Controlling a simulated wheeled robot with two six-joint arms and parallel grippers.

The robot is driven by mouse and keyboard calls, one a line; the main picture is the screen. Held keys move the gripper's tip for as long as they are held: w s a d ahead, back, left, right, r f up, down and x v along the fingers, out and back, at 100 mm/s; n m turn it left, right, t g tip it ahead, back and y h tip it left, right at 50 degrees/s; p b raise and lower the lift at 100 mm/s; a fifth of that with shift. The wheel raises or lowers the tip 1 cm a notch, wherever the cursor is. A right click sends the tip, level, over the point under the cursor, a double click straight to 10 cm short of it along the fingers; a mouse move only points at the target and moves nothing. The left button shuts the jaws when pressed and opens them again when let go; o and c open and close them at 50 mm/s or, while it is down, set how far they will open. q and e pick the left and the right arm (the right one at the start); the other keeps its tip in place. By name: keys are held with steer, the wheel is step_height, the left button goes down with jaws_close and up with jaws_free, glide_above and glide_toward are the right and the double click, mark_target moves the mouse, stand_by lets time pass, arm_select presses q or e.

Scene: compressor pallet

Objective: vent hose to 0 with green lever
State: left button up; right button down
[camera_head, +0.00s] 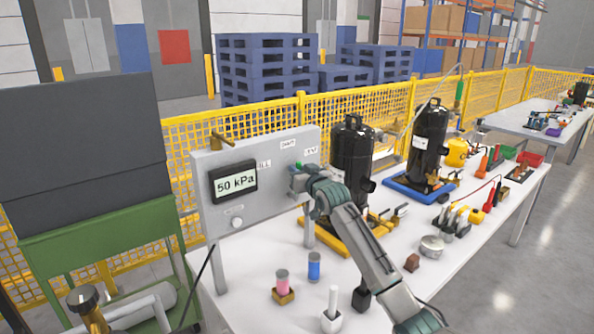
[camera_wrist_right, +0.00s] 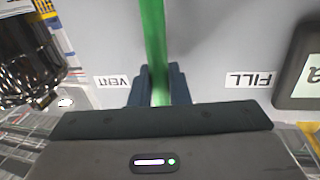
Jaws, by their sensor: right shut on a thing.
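The grey panel (camera_head: 215,165) stands upright on the white table and carries a display (camera_head: 234,182) that reads 50 kPa. Labels FILL (camera_head: 264,163), SHUT (camera_head: 288,143) and VENT (camera_head: 310,151) sit around the lever spot. My right gripper (camera_head: 302,178) is at the panel there and mostly hides the lever. In the right wrist view the green lever (camera_wrist_right: 155,50) runs between the fingers of my right gripper (camera_wrist_right: 158,88), which is shut on it. VENT (camera_wrist_right: 116,82) and FILL (camera_wrist_right: 249,80) lie on either side of the lever. My left gripper is not in view.
Two black compressors (camera_head: 352,158) (camera_head: 429,142) stand behind my right arm. Small pink (camera_head: 283,280) and blue (camera_head: 314,266) cylinders and a white post (camera_head: 332,310) stand in front of the panel. A yellow fence (camera_head: 270,120) runs behind the table.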

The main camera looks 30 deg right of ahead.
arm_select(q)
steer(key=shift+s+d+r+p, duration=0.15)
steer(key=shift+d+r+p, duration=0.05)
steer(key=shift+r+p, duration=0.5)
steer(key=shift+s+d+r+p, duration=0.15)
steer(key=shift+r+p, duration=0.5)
arm_select(e)
steer(key=d+f+m+g+y, duration=0.1)
steer(key=d+f+m, duration=0.2)
steer(key=d+m, duration=0.4)
steer(key=shift+w+f+m, duration=0.25)
steer(key=shift+w+m, duration=0.05)
steer(key=shift+m, duration=0.4)
steer(key=shift+d, duration=0.1)
steer(key=c, duration=1.4)
jaws_free()
steer(key=shift+c, duration=0.2)
arm_select(q)
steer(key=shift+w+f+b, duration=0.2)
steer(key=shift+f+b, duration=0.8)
steer(key=shift+b, duration=0.05)
arm_select(e)
steer(key=s+r, duration=0.1)
steer(key=s, duration=0.9)
steer(key=shift+s+a+r, duration=0.25)
steer(key=shift+s, duration=0.05)
